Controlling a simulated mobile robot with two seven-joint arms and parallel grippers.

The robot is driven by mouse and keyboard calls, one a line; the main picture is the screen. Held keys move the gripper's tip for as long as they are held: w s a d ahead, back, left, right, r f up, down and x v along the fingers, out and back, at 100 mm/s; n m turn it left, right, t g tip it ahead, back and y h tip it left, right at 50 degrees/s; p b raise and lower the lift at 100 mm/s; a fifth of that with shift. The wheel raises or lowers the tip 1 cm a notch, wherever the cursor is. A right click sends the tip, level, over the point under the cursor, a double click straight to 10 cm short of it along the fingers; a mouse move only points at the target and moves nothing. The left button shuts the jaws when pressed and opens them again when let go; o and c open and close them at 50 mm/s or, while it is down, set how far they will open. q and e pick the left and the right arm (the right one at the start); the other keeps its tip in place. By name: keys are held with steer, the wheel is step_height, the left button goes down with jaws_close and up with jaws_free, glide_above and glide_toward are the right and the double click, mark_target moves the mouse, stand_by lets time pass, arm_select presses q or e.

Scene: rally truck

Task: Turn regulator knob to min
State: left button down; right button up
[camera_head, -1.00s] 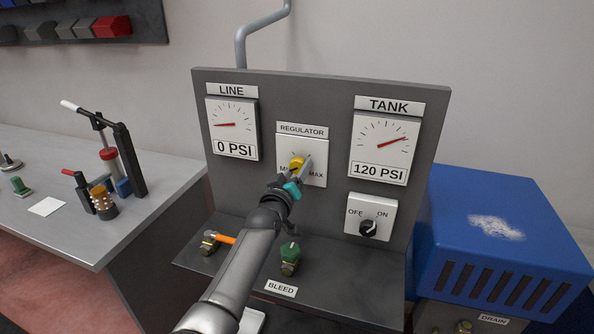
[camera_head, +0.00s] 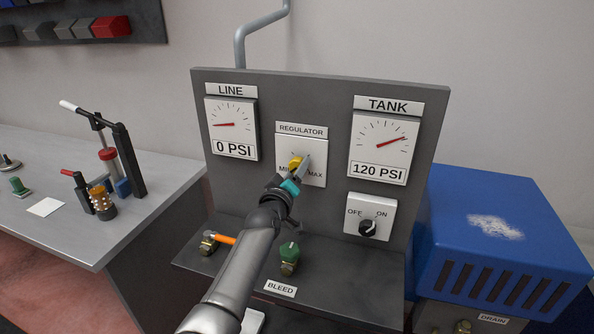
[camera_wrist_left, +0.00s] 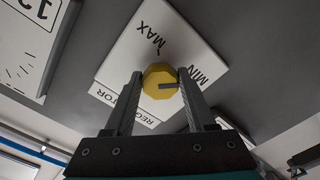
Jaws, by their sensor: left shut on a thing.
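The yellow regulator knob (camera_head: 295,162) is on the white REGULATOR plate (camera_head: 316,145) in the middle of the grey panel. The MIN label is partly covered in the head view. My right gripper is not in view.
The LINE gauge (camera_head: 231,124) reads 0 PSI and the TANK gauge (camera_head: 379,144) reads 120 PSI. The OFF/ON switch (camera_head: 368,228) is lower right. A green bleed knob (camera_head: 289,253) and an orange-handled valve (camera_head: 222,238) stand on the ledge below.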

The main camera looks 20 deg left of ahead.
arm_select(q)
steer(key=shift+c, duration=1.1)
jaws_free()
steer(key=s+p, duration=0.1)
steer(key=s, duration=1.4)
steer(key=shift+a, duration=0.25)
steer(key=shift+s, duration=0.1)
